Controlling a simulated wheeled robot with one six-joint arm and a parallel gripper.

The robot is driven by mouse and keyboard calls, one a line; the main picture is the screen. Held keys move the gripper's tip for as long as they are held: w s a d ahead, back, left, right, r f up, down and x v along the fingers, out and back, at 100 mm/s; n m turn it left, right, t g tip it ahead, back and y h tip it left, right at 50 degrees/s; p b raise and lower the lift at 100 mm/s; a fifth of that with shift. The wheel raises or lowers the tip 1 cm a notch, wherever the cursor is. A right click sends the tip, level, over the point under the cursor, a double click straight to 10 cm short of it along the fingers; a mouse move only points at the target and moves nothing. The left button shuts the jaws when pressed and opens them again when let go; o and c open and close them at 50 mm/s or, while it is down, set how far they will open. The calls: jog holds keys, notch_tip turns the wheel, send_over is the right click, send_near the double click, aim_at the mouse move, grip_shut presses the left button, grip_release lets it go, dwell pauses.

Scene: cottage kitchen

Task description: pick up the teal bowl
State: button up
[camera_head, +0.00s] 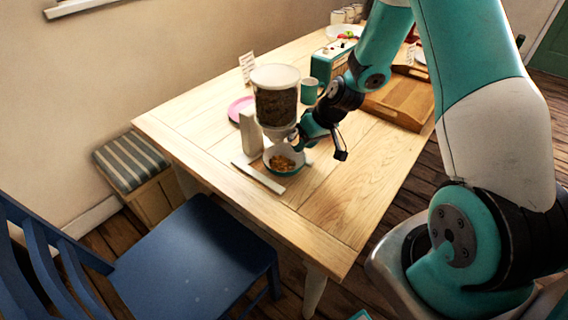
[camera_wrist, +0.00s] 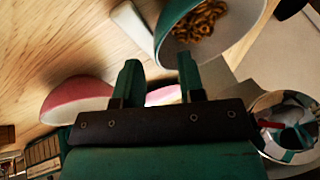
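The teal bowl (camera_head: 287,172) stands on the table beneath the cereal dispenser (camera_head: 276,103). It is white inside and holds brown ring-shaped cereal. My gripper (camera_head: 297,142) is at the bowl's back right side, close to its rim. In the wrist view the bowl (camera_wrist: 173,22) is at the top, just beyond the fingertips. The fingers of my gripper (camera_wrist: 158,72) are apart, with no object clearly held between them. The right fingertip overlaps the bowl's rim in the picture; I cannot tell whether they touch.
The dispenser's pale stand (camera_head: 250,133) rises beside the bowl, with a flat white strip (camera_head: 258,178) in front. A pink plate (camera_head: 238,108), teal mug (camera_head: 309,91), teal radio (camera_head: 331,60) and wooden tray (camera_head: 398,103) stand farther back. The table's front right is clear; a blue chair (camera_head: 200,255) stands before it.

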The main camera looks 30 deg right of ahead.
jog(key=shift+w+a+f, duration=0.2)
jog(key=shift+f, duration=0.35)
grip_shut()
jog(key=shift+r, duration=0.15)
